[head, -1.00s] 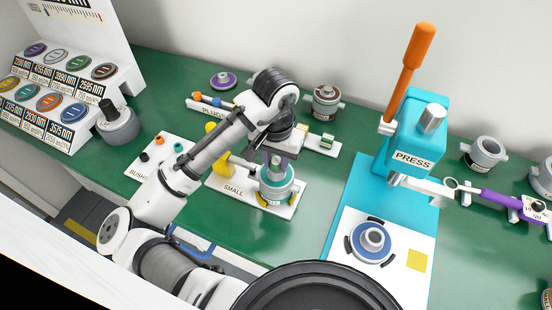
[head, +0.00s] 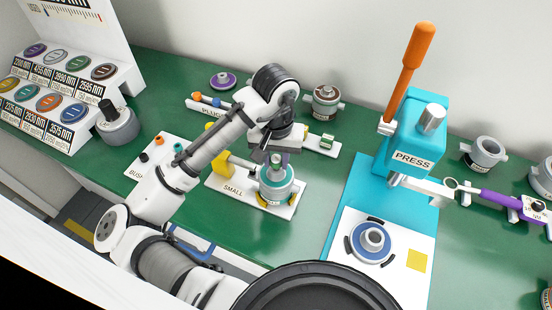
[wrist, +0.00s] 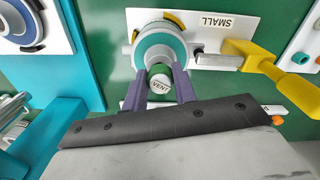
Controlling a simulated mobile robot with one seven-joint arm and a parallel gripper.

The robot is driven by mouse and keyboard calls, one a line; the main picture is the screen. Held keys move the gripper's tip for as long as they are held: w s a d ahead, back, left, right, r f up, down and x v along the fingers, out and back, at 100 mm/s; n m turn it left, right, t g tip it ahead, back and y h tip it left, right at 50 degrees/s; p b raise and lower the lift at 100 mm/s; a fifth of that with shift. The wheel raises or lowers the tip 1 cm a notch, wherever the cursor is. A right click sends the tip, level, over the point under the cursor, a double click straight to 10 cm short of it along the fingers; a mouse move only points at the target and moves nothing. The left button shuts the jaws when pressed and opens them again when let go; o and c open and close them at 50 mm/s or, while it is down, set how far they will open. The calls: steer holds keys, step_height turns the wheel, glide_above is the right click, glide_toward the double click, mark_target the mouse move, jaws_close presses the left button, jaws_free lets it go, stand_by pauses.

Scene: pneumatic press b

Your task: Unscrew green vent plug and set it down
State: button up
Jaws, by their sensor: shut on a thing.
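The green vent plug (wrist: 160,84), with a pale round cap marked VENT, sits between the two purple fingers of my gripper (wrist: 161,92) in the wrist view. The fingers are shut on it. In the head view my gripper (head: 278,157) points down over the teal-topped grey housing (head: 275,190), with a bit of green plug showing between the fingers. The housing also shows in the wrist view (wrist: 152,45), just beyond the plug. It stands in the white SMALL fixture (head: 232,192) beside a yellow-handled clamp (head: 220,178). I cannot tell whether the plug's thread is clear of the housing.
A white PLUGS rack (head: 212,108) lies behind my arm, with a green-marked block at its right end. A BUSH tray (head: 150,165) lies to the left. The blue press (head: 415,135) with an orange lever stands to the right. Green bench (head: 245,238) is bare in front of the fixture.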

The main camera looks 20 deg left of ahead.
mark_target(276, 159)
steer(key=shift+r, duration=1.9)
